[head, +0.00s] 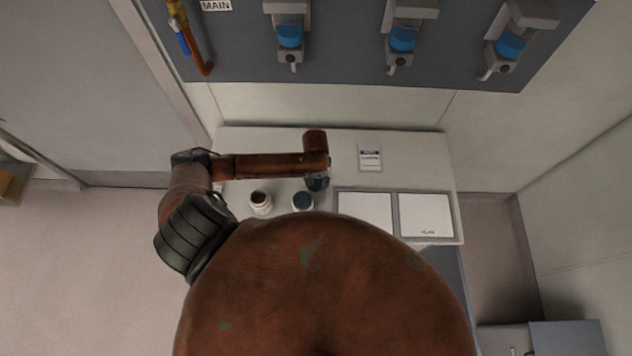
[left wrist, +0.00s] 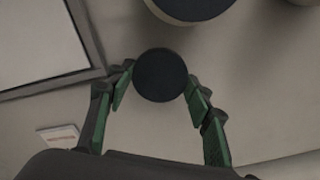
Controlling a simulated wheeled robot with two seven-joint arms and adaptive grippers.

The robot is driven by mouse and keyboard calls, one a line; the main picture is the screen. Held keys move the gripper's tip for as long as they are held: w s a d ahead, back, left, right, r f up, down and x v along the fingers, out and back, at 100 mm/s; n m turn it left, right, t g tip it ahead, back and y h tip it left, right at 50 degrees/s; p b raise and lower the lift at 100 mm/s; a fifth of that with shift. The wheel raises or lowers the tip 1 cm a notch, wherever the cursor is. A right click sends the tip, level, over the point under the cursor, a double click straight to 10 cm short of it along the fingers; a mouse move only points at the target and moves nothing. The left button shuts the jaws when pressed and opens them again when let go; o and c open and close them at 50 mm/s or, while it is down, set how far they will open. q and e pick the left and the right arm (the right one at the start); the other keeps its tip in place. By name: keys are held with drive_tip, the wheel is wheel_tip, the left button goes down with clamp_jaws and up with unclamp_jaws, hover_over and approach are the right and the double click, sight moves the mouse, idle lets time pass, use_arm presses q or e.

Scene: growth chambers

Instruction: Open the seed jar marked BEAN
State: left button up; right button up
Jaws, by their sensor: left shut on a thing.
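My left gripper (left wrist: 160,85) is shut on a small round dark cap (left wrist: 160,76), its green fingers on either side. In the head view the left gripper (head: 317,184) is a dark shape at the table, partly hidden by my arm. I cannot tell if anything is under the cap. Close by stands a white jar with a dark blue lid (head: 302,201); this lid also shows at the top of the left wrist view (left wrist: 190,5). To its left is an open white jar (head: 260,203) with brown contents. No jar label is readable, so I cannot tell which is BEAN.
Two framed white panels (head: 365,213) (head: 427,216) lie right of the jars. A small card (head: 370,158) lies further back on the white table (head: 410,150). Dispensers with blue liquid (head: 290,36) hang on the wall behind. The table's back right is clear.

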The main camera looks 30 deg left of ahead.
sight(316, 181)
use_arm(q)
drive_tip(key=shift+f, duration=1.1)
drive_tip(key=shift+f, duration=0.15)
drive_tip(key=o, duration=1.3)
wheel_tip(316, 181, up, 12)
drive_tip(key=shift+r, duration=0.2)
drive_tip(key=shift+w, duration=0.1)
